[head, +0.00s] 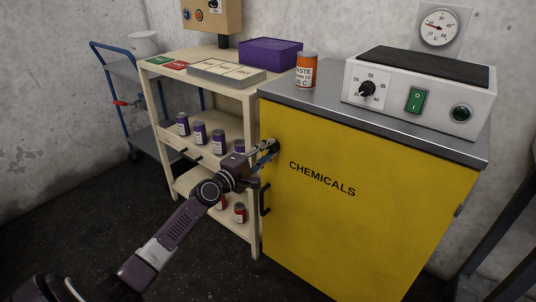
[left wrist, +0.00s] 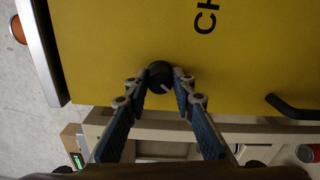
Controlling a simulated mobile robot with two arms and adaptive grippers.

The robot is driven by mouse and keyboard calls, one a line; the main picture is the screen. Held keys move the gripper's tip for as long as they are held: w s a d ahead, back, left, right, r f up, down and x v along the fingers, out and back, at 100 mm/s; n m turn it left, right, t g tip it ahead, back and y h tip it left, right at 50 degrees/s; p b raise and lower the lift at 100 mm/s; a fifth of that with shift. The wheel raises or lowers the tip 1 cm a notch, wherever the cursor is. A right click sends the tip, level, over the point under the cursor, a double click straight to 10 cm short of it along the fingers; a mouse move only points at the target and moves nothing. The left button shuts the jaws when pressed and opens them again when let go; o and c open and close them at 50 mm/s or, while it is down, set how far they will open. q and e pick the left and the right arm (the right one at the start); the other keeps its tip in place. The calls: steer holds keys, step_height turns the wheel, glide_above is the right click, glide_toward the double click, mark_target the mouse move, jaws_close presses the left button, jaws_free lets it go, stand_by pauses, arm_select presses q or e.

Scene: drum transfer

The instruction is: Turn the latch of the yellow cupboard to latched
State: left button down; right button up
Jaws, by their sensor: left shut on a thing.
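The yellow cupboard (head: 360,210), marked CHEMICALS, stands at the right in the head view, its door flush in its frame. Its latch is a round black knob (left wrist: 159,75) with a pale line on its face, near the door's upper left edge. My left gripper (head: 270,146) reaches the knob from the left. In the left wrist view the left gripper's fingertips (left wrist: 160,82) are closed on the knob from both sides. The pale line points toward the lower right in that view. In the head view the gripper mostly hides the knob. My right gripper is out of view.
A black door handle (head: 264,199) sits below the latch. A control box (head: 420,95) and an orange waste jar (head: 306,70) stand on the cupboard's top. A cream shelf (head: 165,70) with several jars adjoins at the left; a blue trolley (head: 120,75) is beyond.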

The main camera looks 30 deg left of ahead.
arm_select(q)
steer(key=m+b, duration=0.2)
steer(key=m, duration=0.4)
steer(key=shift+f, duration=0.15)
steer(key=shift+m+b, duration=0.3)
steer(key=shift+m, duration=1.8)
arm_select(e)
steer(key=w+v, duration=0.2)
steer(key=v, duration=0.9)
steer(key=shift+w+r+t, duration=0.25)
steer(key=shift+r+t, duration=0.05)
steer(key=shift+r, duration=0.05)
arm_select(q)
steer(key=c, duration=1.6)
jaws_free()
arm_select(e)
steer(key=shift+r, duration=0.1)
arm_select(q)
steer(key=shift+s, duration=0.1)
steer(key=s, duration=0.8)
steer(key=s+a, duration=0.1)
steer(key=s, duration=0.2)
steer(key=shift+s, duration=0.4)
